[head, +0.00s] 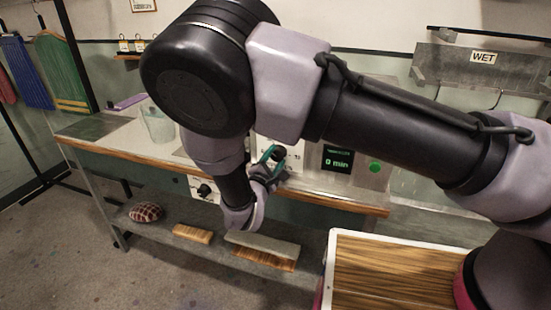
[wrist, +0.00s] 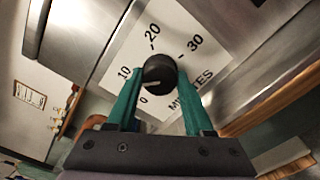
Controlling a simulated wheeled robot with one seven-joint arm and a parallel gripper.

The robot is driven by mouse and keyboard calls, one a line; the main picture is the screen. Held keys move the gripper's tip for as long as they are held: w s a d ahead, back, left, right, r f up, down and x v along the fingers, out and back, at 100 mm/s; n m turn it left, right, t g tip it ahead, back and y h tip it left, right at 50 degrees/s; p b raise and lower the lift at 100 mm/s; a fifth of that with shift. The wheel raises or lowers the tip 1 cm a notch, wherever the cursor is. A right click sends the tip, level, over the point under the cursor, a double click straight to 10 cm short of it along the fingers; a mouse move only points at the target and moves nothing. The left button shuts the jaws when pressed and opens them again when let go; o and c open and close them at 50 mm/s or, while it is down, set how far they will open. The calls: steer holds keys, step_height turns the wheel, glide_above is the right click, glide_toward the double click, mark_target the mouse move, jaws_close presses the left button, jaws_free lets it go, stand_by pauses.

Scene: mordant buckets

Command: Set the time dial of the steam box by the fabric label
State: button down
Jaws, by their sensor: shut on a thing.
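The steam box's time dial is a round black knob (wrist: 160,72) on a white plate (wrist: 120,62) marked 0, 10, 20, 30 and MINUTES. My gripper (head: 276,156) has its teal fingers shut on either side of the knob, as the wrist view shows. A small pale mark on the knob faces roughly toward the 0. In the head view the knob is partly hidden by the fingers. The steam box display (head: 338,159) reads "0 min" in green. I cannot make out a fabric label in either view.
A green button (head: 375,167) is right of the display. A lower knob (head: 205,190) sits below the bench edge. A clear container (head: 158,126) stands on the bench. Blue (head: 27,75) and green (head: 62,75) cloths hang at left. A wood-topped white-rimmed box (head: 395,272) is at front right.

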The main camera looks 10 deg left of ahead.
steer(key=shift+m, duration=1.1)
steer(key=shift+c, duration=1.4)
jaws_free()
steer(key=shift+s, duration=0.15)
steer(key=s, duration=1)
steer(key=shift+s+a, duration=0.3)
steer(key=shift+a, duration=0.1)
